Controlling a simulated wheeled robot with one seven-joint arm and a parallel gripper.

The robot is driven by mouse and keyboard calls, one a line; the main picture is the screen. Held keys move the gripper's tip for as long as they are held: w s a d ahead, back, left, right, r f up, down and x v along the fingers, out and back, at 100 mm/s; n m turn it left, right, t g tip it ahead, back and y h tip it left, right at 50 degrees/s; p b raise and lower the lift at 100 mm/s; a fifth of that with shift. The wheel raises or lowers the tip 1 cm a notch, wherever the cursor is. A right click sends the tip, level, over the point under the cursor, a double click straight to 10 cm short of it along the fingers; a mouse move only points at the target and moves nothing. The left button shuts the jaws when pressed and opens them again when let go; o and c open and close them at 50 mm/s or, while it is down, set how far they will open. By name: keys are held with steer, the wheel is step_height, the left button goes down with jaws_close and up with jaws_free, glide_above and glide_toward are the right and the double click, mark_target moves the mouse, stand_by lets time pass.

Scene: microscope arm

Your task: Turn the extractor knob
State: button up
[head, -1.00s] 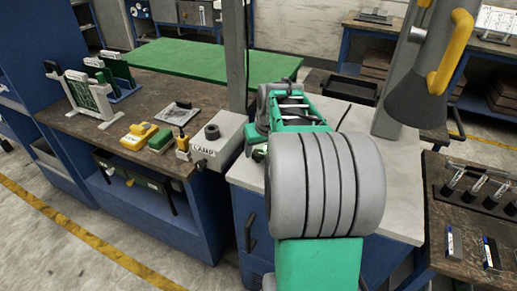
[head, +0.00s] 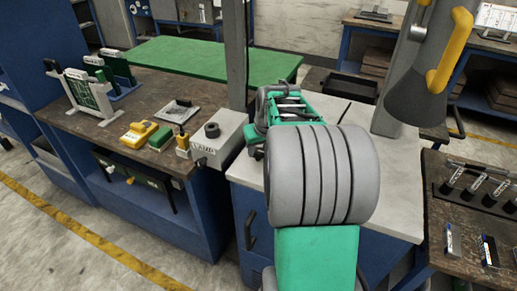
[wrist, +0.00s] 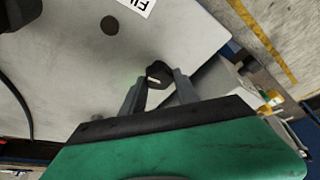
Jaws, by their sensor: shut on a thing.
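The dark extractor knob (wrist: 158,73), with a pale pointer line on it, is in the middle of the wrist view against a light grey surface. My gripper (wrist: 161,79) has its two grey fingers on either side of the knob and is shut on it. In the head view my arm covers the place where the knob would show. A yellow-handled extractor hood (head: 425,85) hangs at the upper right of the head view.
A grey lamp box (head: 218,145) with a dark knob stands left of my arm. The light worktop (head: 395,210) is clear at right. A dark round spot (wrist: 110,25) and a partly cut-off white label (wrist: 137,6) are near the knob.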

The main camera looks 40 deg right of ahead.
jaws_close()
steer(key=n, duration=0.2)
steer(key=n+y, duration=0.1)
steer(key=shift+d+n+y, duration=0.2)
steer(key=shift+n+y, duration=0.1)
steer(key=shift+n, duration=0.1)
steer(key=n+y, duration=0.1)
steer(key=n, duration=0.3)
steer(key=shift+d+n+y, duration=0.1)
steer(key=shift+n+y, duration=0.2)
steer(key=shift+y, duration=0.1)
steer(key=n+g+p, duration=0.1)
steer(key=n, duration=0.1)
steer(key=n+y+p, duration=0.1)
steer(key=n, duration=0.2)
steer(key=shift+w+d+r+g, duration=0.1)
steer(key=shift+r+g, duration=0.05)
steer(key=shift+g, duration=0.25)
steer(key=shift+w+n+g+y+p, duration=0.1)
steer(key=shift+n+g+y+p, duration=0.2)
steer(key=shift+n+p, duration=0.65)
steer(key=shift+n+g+y+p, duration=0.2)
steer(key=shift+n+g+p, duration=0.25)
steer(key=shift+n, duration=0.8)
